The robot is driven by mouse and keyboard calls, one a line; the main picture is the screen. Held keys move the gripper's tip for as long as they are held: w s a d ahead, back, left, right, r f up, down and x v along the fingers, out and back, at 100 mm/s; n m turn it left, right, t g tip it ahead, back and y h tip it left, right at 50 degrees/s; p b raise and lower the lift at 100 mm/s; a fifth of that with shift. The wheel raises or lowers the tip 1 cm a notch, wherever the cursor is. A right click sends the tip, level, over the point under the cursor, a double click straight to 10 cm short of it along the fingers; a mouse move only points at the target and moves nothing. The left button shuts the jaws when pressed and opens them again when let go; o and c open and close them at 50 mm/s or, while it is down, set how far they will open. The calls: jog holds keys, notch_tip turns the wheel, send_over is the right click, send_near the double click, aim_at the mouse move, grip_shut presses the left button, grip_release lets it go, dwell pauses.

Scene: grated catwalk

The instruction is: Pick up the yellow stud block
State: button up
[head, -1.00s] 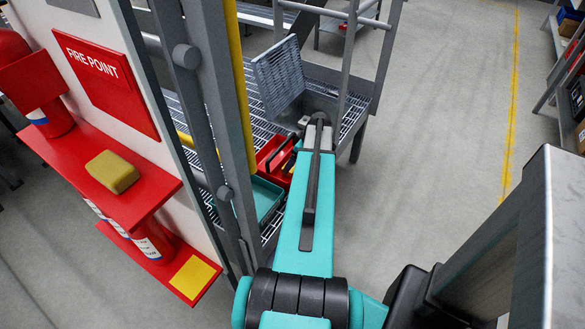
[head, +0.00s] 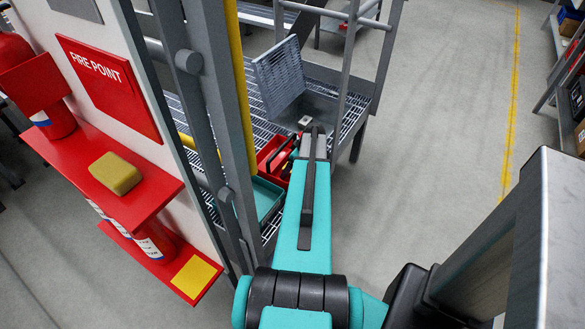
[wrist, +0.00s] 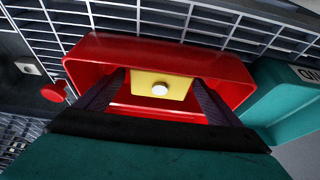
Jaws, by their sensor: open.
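The yellow stud block (wrist: 176,80), with a round white stud on its face, is inside a red bin (wrist: 90,58) in the wrist view. My gripper (wrist: 159,80) is open, with one dark finger to the left and one to the right of the block. I cannot tell whether the fingers touch it. In the head view the red bin (head: 268,153) sits on the grated deck, partly behind my arm. The stud block and the fingers are hidden there.
A teal bin (wrist: 272,95) stands right of the red bin in the wrist view. A red knob (wrist: 53,92) is at its left. In the head view, railing posts (head: 208,110) stand left of my arm, beside a red shelf (head: 70,150) bearing a yellow block (head: 115,173).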

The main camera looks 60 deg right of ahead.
dwell(0.4)
jog(key=c, duration=1.2)
jog(key=shift+r, duration=0.15)
notch_tip(320, 180, up, 18)
jog(key=shift+f+b, duration=0.15)
jog(key=shift+b, duration=0.75)
